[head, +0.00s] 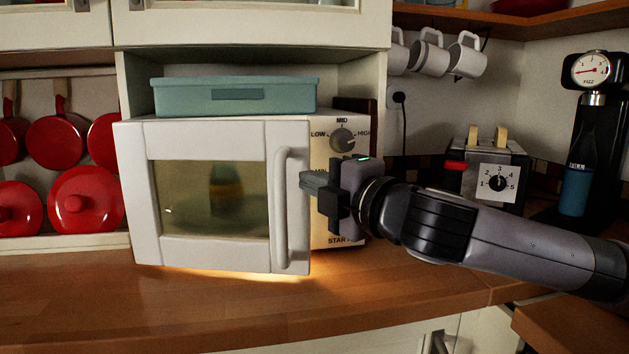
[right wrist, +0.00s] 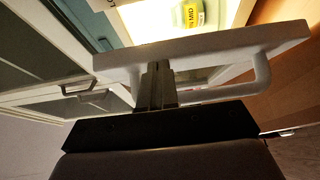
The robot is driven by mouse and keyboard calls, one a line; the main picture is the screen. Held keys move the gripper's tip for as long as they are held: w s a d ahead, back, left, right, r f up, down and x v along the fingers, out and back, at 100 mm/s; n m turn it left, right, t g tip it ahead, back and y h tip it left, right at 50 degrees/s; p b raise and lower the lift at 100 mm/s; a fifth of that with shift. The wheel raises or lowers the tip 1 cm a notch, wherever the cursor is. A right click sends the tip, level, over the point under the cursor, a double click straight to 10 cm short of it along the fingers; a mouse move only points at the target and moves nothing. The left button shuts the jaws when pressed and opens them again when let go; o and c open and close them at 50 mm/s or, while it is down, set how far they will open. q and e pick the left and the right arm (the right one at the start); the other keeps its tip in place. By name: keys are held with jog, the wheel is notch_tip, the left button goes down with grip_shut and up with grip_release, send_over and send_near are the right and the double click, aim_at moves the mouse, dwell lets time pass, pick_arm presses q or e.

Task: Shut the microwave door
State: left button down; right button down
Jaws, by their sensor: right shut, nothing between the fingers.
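The white microwave door (head: 205,134) stands ajar in the head view, swung out from the microwave body (head: 325,140). Its vertical handle (head: 281,210) is on the right side. My right gripper (head: 311,184) is shut and empty at the door's right, free edge, beside the handle. In the right wrist view, the fingers (right wrist: 157,78) reach the door's edge (right wrist: 220,50), with the handle (right wrist: 262,78) to the right. I cannot tell whether they touch the door. The lit interior (right wrist: 150,22) shows beyond it. My left gripper is not in view.
A teal box (head: 232,95) sits on top of the microwave. A toaster (head: 490,175) and a black drinks machine (head: 596,135) stand to the right. Red pots (head: 85,200) are at left. The wooden counter (head: 240,315) in front is clear.

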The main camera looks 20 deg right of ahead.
jog(key=w+d+p, duration=0.2)
jog(key=w, duration=0.4)
jog(key=shift+d+p, duration=0.3)
jog(key=shift+s, duration=0.1)
